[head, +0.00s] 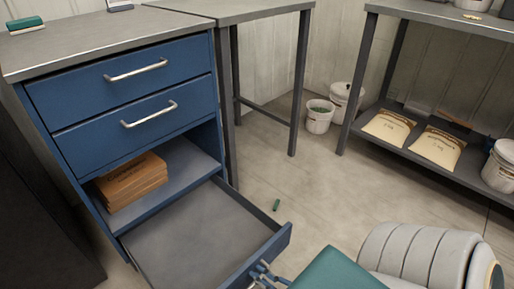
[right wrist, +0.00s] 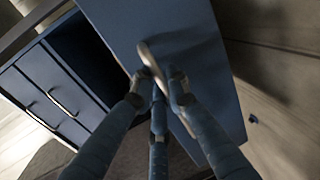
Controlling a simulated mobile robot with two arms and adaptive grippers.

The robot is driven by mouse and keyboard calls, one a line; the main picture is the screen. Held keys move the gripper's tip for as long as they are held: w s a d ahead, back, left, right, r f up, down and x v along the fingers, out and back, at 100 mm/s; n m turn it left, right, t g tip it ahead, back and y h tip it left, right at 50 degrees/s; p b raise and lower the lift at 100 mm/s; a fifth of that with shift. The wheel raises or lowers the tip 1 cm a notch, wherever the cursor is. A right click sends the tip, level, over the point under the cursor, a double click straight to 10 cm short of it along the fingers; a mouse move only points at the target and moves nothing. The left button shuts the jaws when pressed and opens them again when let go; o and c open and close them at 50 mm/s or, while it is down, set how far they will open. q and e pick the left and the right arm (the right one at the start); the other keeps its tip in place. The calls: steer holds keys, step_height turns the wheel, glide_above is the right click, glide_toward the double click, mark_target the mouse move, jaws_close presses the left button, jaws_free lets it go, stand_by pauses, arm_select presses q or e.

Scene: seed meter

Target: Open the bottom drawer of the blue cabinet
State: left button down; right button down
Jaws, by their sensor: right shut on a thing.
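The blue cabinet (head: 62,120) stands at the left in the head view. Its two upper drawers are closed, each with a silver bar handle. Its bottom drawer (head: 200,240) is pulled well out, and the grey floor inside looks empty. My right gripper (head: 264,273) is at the drawer's front, partly cut off by the picture's lower edge. In the right wrist view its fingers (right wrist: 158,84) are closed around the bottom drawer's pale handle (right wrist: 150,58), against the blue drawer front (right wrist: 185,35). My left gripper is in neither view.
A stack of brown packets (head: 131,182) lies on the open shelf above the bottom drawer. A grey table (head: 235,10) adjoins the cabinet. A small green object (head: 277,205) lies on the floor. White buckets (head: 319,118) and a shelf with bags (head: 437,147) stand farther right.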

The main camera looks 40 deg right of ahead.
steer(key=c, duration=1.7)
jaws_free()
steer(key=shift+c, duration=0.2)
steer(key=v, duration=0.7)
steer(key=shift+s, duration=0.3)
